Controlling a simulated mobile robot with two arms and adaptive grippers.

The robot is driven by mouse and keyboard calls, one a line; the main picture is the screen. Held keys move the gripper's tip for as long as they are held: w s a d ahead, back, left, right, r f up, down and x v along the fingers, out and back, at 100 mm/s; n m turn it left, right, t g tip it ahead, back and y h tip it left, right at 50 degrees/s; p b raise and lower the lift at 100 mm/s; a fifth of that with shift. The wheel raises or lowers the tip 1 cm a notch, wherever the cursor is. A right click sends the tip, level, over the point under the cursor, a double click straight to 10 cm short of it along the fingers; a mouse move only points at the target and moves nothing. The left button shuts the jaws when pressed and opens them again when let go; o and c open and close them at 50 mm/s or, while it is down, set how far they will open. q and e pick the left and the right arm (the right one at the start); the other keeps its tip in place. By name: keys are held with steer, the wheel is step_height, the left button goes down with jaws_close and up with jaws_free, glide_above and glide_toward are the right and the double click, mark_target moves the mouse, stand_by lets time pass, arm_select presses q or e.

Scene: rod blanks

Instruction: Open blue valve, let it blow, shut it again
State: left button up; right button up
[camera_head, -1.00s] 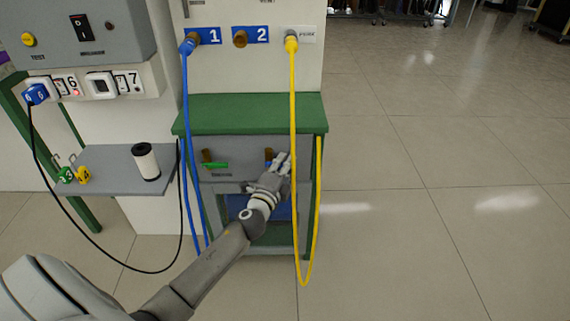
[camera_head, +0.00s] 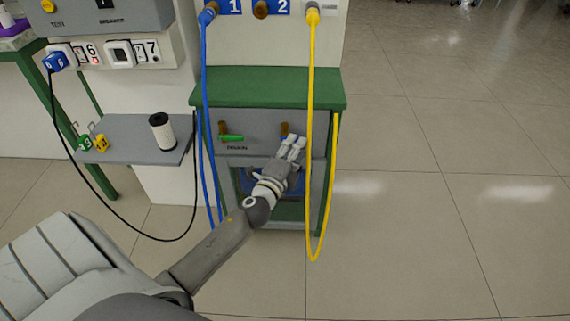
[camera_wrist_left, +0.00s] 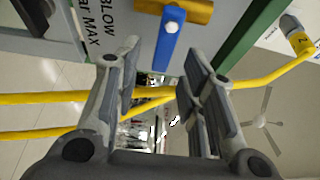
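The blue valve is a brass body with a blue lever, on the grey panel under the green shelf. In the head view its brass body (camera_head: 284,128) shows just above my left gripper (camera_head: 293,144), which hides most of the lever. In the left wrist view the blue lever (camera_wrist_left: 169,42) lies across the brass body (camera_wrist_left: 178,10), its free end towards the gap between my fingers. My left gripper (camera_wrist_left: 155,82) is open there, with one finger on each side of the gap and nothing clamped. My right gripper is not in view.
A green-levered valve (camera_head: 231,138) is left of the blue one. A yellow hose (camera_head: 311,140) hangs close to the gripper's right, and a blue hose (camera_head: 204,110) hangs left. A grey side shelf (camera_head: 120,150) holds a white cylinder (camera_head: 161,131). The floor at right is clear.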

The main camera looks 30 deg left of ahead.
arm_select(q)
steer(key=s+d, duration=0.1)
steer(key=s, duration=0.6)
steer(key=shift+s, duration=0.25)
steer(key=shift+d, duration=0.1)
